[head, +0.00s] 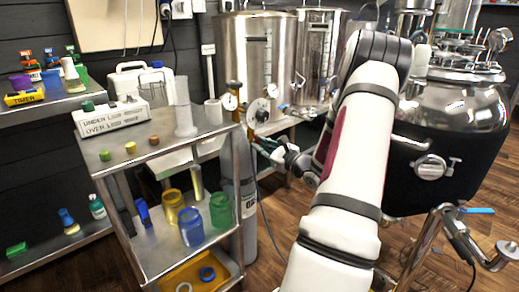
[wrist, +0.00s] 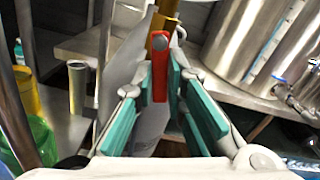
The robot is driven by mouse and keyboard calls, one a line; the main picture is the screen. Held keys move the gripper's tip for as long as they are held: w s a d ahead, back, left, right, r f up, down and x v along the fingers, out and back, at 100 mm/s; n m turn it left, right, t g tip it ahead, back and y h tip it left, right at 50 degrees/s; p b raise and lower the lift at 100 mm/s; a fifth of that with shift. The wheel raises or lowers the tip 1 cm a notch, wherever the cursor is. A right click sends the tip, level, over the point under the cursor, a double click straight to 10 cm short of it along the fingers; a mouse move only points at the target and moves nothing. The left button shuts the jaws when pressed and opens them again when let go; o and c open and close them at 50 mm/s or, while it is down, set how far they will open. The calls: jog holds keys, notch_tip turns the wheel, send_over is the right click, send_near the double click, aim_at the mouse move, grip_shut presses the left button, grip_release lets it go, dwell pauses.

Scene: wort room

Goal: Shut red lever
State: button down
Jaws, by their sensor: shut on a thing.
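The red lever (wrist: 159,78) shows in the wrist view as a short upright bar with a round grey pivot at its upper end. It sits below a brass-coloured part (wrist: 163,24), in front of a pale grey cylinder (wrist: 124,62). My gripper (wrist: 158,88) has its teal pads on both sides of the lever and is shut on it. In the head view my gripper (head: 268,152) is beside the top of the grey cylinder (head: 240,190). I cannot make out the lever there.
A steel cart (head: 165,135) with coloured jars on its lower shelf stands to the left of the cylinder. Steel kettles (head: 257,60) stand behind my gripper. A large dark-jacketed vessel (head: 440,140) is at the right. Wooden floor is open in front.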

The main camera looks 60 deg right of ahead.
jog(key=shift+s+d+r+n+b, duration=0.1)
jog(key=shift+d+r+n+b, duration=0.35)
jog(key=shift+n, duration=2)
jog(key=shift+s+d+r+n+b, duration=0.1)
jog(key=shift+d+r+n+b, duration=0.35)
jog(key=shift+n, duration=1.95)
jog(key=shift+d+r+n+b, duration=0.15)
jog(key=shift+r+n+b, duration=0.55)
jog(key=shift+n, duration=1.75)
jog(key=shift+f, duration=0.15)
jog(key=c, duration=1.6)
grip_release()
